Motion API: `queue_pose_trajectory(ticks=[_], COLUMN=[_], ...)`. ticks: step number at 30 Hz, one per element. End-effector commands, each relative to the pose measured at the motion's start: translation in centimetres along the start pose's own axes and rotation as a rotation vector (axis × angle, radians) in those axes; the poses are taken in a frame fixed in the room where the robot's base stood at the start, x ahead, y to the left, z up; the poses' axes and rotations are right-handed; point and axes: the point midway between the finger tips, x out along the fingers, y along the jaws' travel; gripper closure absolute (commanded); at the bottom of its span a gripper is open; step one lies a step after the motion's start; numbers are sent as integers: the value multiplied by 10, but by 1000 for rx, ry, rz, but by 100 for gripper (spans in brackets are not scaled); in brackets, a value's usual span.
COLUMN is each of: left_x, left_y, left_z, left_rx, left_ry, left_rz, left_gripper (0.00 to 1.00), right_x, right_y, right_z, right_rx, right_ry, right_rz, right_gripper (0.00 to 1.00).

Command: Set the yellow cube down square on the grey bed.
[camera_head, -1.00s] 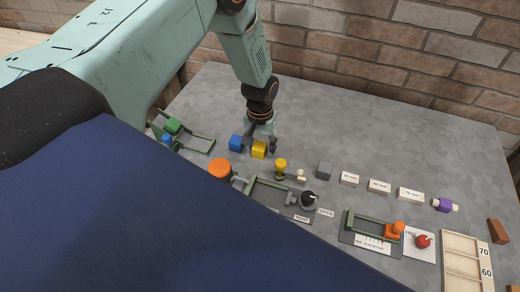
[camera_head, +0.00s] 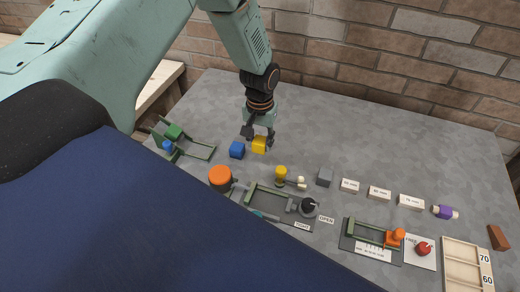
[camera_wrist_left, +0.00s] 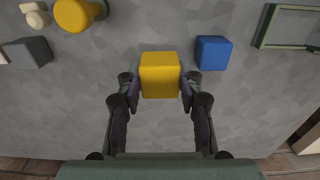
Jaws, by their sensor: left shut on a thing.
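The yellow cube (camera_head: 259,145) is between the fingers of my left gripper (camera_head: 258,138), which is shut on it. The wrist view shows the yellow cube (camera_wrist_left: 159,75) squarely between the two fingers (camera_wrist_left: 159,88). It appears slightly above the table, though the gap is hard to judge. A green-railed fixture (camera_head: 197,151) with a grey floor lies to its left. A second green-railed fixture (camera_head: 267,203), on a dark plate, is nearer and partly hidden by my blue body. I cannot tell for certain which surface is the grey bed. My right gripper is not in view.
A blue cube (camera_head: 237,149) stands close left of the yellow one. An orange round knob (camera_head: 220,176), a yellow knob (camera_head: 281,173) and a grey cube (camera_head: 324,177) stand nearby. White labelled blocks (camera_head: 379,193) line the right. The table behind is clear, up to the brick wall.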

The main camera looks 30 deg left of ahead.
Motion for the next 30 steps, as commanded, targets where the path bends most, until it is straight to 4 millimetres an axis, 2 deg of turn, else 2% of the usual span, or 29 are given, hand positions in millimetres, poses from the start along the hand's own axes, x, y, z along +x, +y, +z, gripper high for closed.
queue_pose_trajectory(ticks=[1,6,10,16,20,23,27,30], left_x=[-11,-35,-43,-44,-39,-35,-30,-29], left_y=[0,0,0,0,8,23,53,68], left_z=[-1,0,0,1,22,44,72,85], left_rx=[-2,-1,-2,24,57,85,135,159], left_ry=[3,1,0,-1,-5,-2,3,4], left_rz=[2,1,0,0,-2,-3,-6,-6], left_gripper=[85,85,85,85,85,85,85,85], right_x=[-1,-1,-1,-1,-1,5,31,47], right_y=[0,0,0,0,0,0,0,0], right_z=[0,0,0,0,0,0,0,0], right_rx=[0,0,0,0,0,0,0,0], right_ry=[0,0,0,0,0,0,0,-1], right_rz=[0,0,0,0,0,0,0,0], right_gripper=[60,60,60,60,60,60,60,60])
